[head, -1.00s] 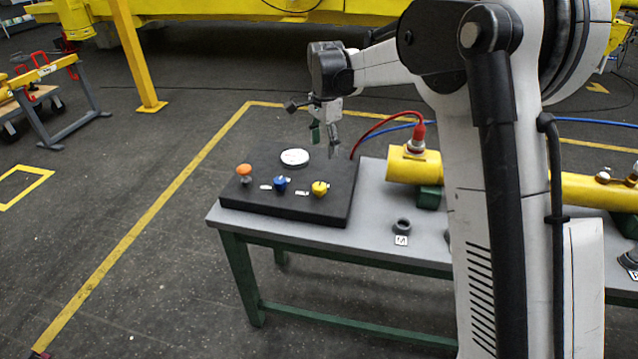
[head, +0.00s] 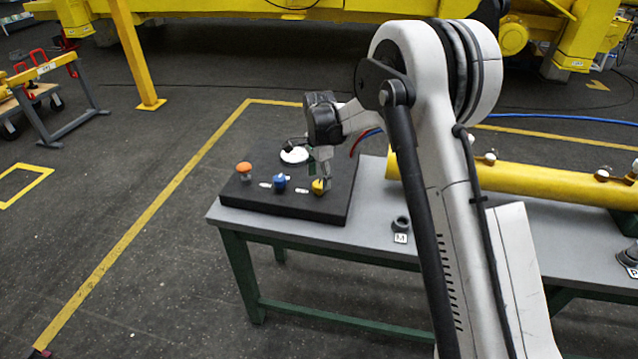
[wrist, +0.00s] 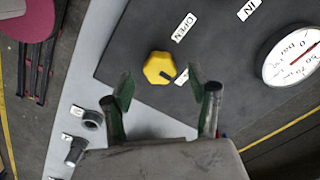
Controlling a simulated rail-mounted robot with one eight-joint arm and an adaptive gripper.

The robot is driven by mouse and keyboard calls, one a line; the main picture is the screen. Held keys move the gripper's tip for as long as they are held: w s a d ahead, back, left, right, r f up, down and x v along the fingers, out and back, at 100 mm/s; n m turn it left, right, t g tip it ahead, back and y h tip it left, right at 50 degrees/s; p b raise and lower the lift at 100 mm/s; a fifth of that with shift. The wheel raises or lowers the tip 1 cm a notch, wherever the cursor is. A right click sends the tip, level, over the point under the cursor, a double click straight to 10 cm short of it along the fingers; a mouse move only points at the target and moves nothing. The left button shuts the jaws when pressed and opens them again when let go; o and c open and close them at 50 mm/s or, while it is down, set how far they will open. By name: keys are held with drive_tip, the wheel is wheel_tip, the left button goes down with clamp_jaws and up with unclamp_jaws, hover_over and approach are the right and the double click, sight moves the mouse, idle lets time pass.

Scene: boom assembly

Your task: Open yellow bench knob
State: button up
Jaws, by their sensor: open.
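The yellow knob (wrist: 160,68) sits on the black panel (wrist: 120,62), with a dark pointer mark on its lower right side. An OPEN label (wrist: 184,27) lies just above it in the wrist view, and another label, partly hidden by a finger, lies to its right. In the head view the yellow knob (head: 318,187) is partly covered by my gripper (head: 324,172). My gripper also shows in the wrist view (wrist: 162,92), open and empty, with its two green-padded fingers apart. The knob appears between and beyond the fingertips; I cannot tell whether they touch it.
A blue knob (head: 280,183), an orange knob (head: 244,170) and a white gauge (head: 294,155) share the panel. The panel rests on a grey bench (head: 372,215). A yellow cylinder (head: 490,178) and a dark ring (head: 401,224) lie to the right. Hoses run behind.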

drive_tip(key=shift+f, duration=1.3)
drive_tip(key=c, duration=1.2)
